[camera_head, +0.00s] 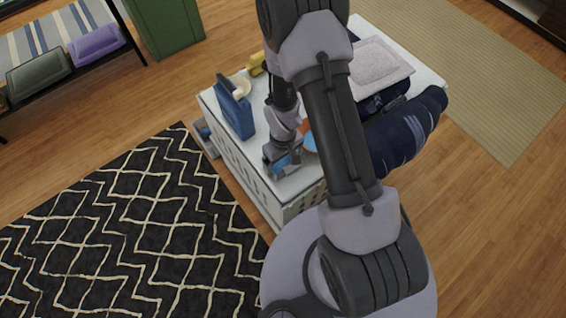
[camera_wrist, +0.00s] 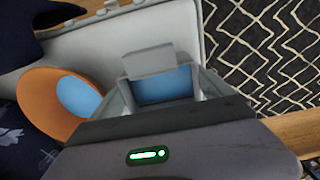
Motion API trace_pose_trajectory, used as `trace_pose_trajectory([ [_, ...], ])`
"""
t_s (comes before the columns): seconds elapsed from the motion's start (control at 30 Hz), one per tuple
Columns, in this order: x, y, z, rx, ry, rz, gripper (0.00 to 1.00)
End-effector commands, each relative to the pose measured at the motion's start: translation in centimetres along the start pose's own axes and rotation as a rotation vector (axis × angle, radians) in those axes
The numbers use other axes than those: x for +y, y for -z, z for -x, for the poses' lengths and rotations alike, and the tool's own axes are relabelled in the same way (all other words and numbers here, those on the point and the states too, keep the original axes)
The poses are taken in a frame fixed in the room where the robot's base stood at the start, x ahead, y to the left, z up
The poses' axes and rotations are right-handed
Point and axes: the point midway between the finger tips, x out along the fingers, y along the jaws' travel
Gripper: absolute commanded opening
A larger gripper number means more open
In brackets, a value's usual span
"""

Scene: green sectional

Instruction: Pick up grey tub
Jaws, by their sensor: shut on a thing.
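My gripper (camera_head: 282,160) is low over the near end of the white table (camera_head: 300,189), its jaws shut on a small grey thing with a blue inside, which I take for the grey tub (camera_wrist: 149,61). In the wrist view the tub sits between the two fingers of my gripper (camera_wrist: 164,90), with its grey far wall and blue inside showing. Its lower part is hidden. I cannot tell whether it touches the table top.
A patterned black rug (camera_head: 130,225) lies left.

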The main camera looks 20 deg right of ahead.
Motion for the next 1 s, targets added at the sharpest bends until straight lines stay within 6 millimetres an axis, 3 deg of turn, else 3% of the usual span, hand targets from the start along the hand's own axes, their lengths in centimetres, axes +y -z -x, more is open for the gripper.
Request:
trace_pose_trajectory([
  [0.27,0.0,0.0,0.6,0.0,0.0,0.0,0.5],
  [0.5,0.1,-0.3,4.2,-0.001,0.0,-0.001,0.49],
  [0.67,1.0,-4.0,4.1,-0.004,0.001,-0.004,0.49],
  [1.0,3.4,-13.2,5.0,-0.003,0.002,-0.006,0.49],
])
